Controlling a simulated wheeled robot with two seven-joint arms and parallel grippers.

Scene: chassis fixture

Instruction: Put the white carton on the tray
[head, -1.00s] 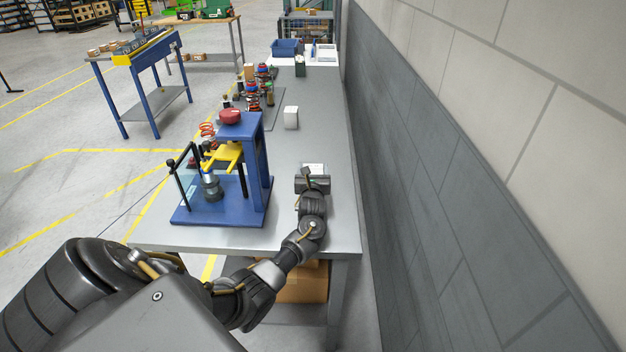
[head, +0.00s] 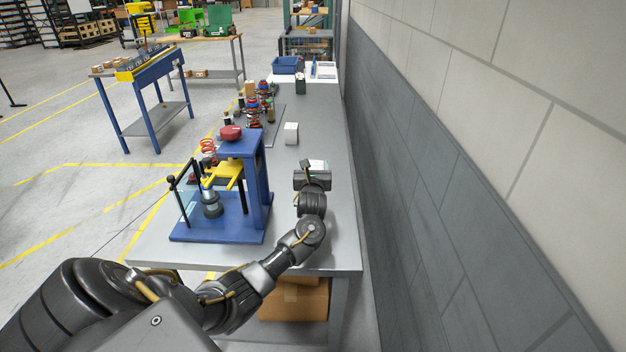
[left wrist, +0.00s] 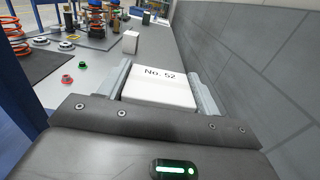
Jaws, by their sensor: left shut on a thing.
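My left gripper (head: 314,172) is over the grey table, right of the blue press. It is shut on a white carton (left wrist: 160,88) marked "No. 52", which sits between its two grey fingers in the left wrist view. In the head view only a bit of this carton (head: 318,164) shows beyond the gripper. I cannot tell how high it is above the table. A second white box (head: 291,134) stands farther along the table, apart from the gripper; it also shows in the left wrist view (left wrist: 130,42). I cannot tell which thing is the tray. My right gripper is not in view.
The blue press (head: 258,190) stands left of my left gripper. A dark mat (head: 270,127) with several springs and parts lies farther back. A blue bin (head: 286,66) is at the far end. A wall (head: 420,170) runs along the right. The table between gripper and second box is clear.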

